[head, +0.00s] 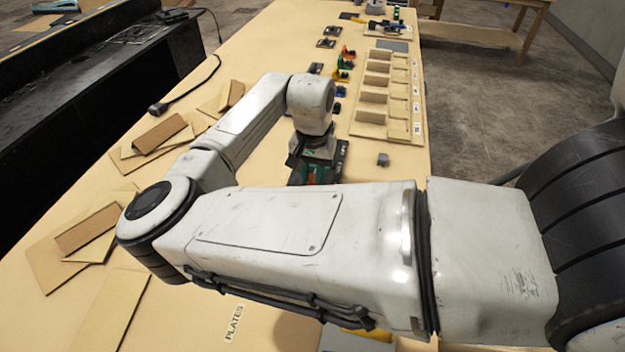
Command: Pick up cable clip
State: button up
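My gripper (316,152) points down over the middle of the table, at the end of my white arm. My forearm hides its lower part, so I cannot see its fingertips or whether it holds anything. A green and dark piece (315,175) shows just below it, partly hidden. No part can be named for certain as the cable clip.
A cardboard-coloured divided rack (417,100) with labelled compartments stands beyond on the right. Brown angled plates (160,133) lie along the table's left side. A black cable (185,97) with a plug lies at the far left edge. A "PLATES" label (234,323) is near the front.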

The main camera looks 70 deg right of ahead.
grip_shut()
jog(key=shift+r, duration=0.1)
jog(key=shift+r+b, duration=0.4)
jog(key=shift+r, duration=0.15)
jog(key=s+a+r+p, duration=0.1)
jog(key=s+a+r, duration=0.1)
jog(key=s+r, duration=0.4)
jog(key=s+a+r+p, duration=0.1)
jog(key=s+a+r, duration=0.1)
jog(key=s+r, duration=0.5)
jog(key=shift+a+r, duration=0.35)
jog(key=shift+r, duration=1.05)
jog(key=shift+s, duration=0.1)
